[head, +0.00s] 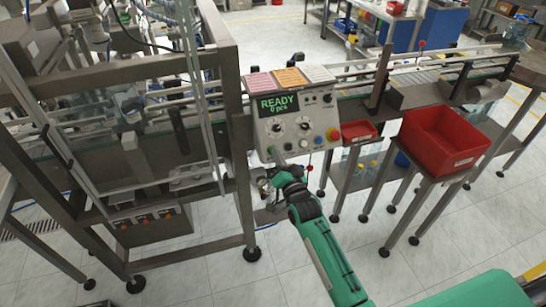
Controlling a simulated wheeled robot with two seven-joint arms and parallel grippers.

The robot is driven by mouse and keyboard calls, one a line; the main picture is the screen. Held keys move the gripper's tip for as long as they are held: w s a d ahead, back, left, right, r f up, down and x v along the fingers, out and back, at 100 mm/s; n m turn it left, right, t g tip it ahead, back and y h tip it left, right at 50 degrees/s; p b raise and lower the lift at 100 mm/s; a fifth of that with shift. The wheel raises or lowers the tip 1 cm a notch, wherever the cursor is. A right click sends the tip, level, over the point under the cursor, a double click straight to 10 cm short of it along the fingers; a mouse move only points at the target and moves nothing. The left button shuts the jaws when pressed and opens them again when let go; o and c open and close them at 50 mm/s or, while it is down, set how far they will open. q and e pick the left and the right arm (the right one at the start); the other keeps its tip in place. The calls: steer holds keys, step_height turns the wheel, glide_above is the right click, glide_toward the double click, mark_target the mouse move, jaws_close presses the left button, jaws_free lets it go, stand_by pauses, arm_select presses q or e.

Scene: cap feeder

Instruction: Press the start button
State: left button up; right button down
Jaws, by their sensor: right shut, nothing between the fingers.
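The control panel (295,122) is a grey box on the machine frame. Its screen (279,104) reads "READY" and "0 pcs" in green. Below the screen are two round dials and several small buttons. A red mushroom button (332,134) sits at the panel's right edge, with a small blue button (318,139) beside it. My right gripper (276,156) is shut and empty, pointing up at the panel's lower left part. I cannot tell if its tip touches the panel. Which button is the start button is not clear; the fingers may hide it. My left gripper is not in view.
A large red bin (440,139) stands on a stand at the right. A small red tray (359,131) is beside the panel. The metal machine frame (236,130) stands close on the left.

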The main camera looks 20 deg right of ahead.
steer(key=shift+w+f, duration=0.35)
steer(key=shift+w, duration=0.15)
steer(key=shift+b, duration=0.3)
stand_by(1.4)
steer(key=shift+w+f, duration=0.25)
steer(key=shift+w, duration=0.1)
